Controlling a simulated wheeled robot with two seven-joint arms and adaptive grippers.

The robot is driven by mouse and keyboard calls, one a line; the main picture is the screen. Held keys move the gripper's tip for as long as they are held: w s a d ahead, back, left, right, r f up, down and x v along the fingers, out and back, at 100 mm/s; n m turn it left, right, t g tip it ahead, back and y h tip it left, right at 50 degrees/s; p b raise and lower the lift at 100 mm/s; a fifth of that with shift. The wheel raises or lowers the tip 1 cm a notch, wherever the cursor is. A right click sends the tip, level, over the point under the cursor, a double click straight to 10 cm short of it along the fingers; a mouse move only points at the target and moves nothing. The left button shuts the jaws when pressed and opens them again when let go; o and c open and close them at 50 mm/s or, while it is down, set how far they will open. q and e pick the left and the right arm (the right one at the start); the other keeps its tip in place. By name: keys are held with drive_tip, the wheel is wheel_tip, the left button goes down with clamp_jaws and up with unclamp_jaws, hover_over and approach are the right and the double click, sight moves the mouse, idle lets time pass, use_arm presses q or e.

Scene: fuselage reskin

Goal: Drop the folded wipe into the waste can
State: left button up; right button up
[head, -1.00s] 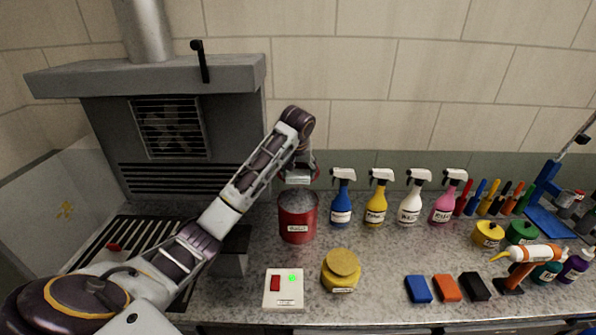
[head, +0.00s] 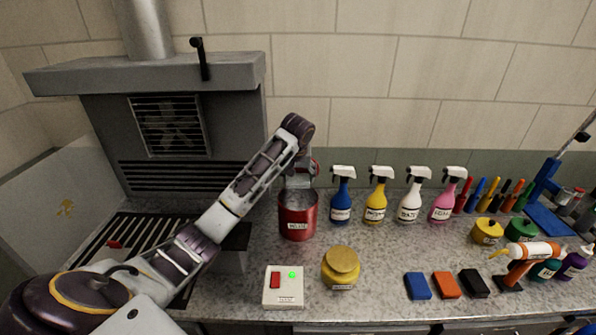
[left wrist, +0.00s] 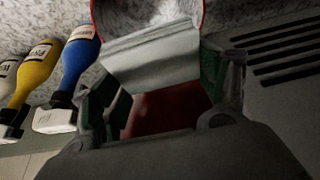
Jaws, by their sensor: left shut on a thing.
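The red waste can (head: 297,222) stands on the speckled bench in the head view, left of the spray bottles. My left gripper (head: 300,184) points down at the can's mouth. In the left wrist view my left gripper (left wrist: 165,82) is shut on the folded wipe (left wrist: 150,55), a pale grey-white folded piece between the green-padded fingers. The can's rim (left wrist: 204,12) shows just beyond the wipe. My right gripper is not in view.
A blue spray bottle (head: 341,200) stands close right of the can, with several more bottles beyond it. A yellow jar (head: 341,268) and a switch box (head: 284,287) stand in front. A grey hood (head: 170,130) rises behind left.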

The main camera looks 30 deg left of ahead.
use_arm(q)
drive_tip(key=shift+f, duration=4.05)
drive_tip(key=o, duration=1)
drive_tip(key=shift+r, duration=0.1)
drive_tip(key=shift+r, duration=3.4)
drive_tip(key=shift+s+f, duration=0.1)
drive_tip(key=shift+s, duration=0.05)
